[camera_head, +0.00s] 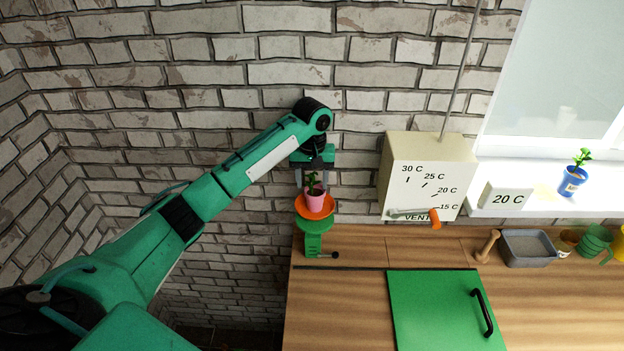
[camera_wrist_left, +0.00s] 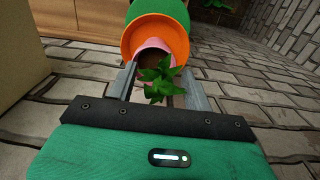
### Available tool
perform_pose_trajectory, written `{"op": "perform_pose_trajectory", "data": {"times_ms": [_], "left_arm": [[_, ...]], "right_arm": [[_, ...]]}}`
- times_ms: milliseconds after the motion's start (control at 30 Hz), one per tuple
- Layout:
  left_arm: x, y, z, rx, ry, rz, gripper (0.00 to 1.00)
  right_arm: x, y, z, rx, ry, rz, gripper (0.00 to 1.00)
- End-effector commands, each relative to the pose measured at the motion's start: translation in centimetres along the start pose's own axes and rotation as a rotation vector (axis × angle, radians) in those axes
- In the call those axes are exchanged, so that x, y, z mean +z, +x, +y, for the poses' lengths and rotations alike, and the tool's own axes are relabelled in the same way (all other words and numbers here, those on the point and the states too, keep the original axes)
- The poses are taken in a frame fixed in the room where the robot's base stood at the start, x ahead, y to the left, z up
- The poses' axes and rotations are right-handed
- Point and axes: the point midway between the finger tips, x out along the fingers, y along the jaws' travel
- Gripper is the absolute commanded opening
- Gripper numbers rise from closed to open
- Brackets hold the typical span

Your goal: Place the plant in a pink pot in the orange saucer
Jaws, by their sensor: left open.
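The plant in a pink pot (camera_head: 314,194) stands in the orange saucer (camera_head: 325,210), which rests on a green stand (camera_head: 313,240) at the back edge of the wooden counter. In the left wrist view the pink pot (camera_wrist_left: 152,46) is seen from above, with its green leaves toward me and the orange saucer (camera_wrist_left: 178,35) behind it. My left gripper (camera_head: 313,180) is open, with its fingers on either side of the pot and plant. I cannot tell whether the fingers touch the pot. My right gripper is not in view.
A blue potted plant (camera_head: 573,178) and a 20 C sign (camera_head: 507,197) stand on the sill. A grey tray (camera_head: 528,248) and green panel (camera_head: 435,310) are on the counter.

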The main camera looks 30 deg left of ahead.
Motion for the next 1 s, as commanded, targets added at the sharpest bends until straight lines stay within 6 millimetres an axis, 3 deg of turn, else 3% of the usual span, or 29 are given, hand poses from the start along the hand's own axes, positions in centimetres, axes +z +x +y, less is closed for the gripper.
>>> {"op": "perform_pose_trajectory", "data": {"times_ms": [233, 500, 700, 1000], "left_arm": [[-0.1, -1.4, 0.1, 0.002, 0.0, 0.002, 0.51], [-0.2, -7.3, -0.1, -0.001, -0.001, 0.006, 0.51], [-0.1, -10.2, 0.0, -0.001, 0.0, 0.004, 0.51], [0.0, -12.1, 0.0, 0.0, -0.001, 0.001, 0.51]], "right_arm": [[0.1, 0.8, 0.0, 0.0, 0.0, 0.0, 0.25], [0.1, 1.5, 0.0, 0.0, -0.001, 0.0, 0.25], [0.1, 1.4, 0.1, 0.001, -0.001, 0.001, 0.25], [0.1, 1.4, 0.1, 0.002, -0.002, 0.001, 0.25]]}}
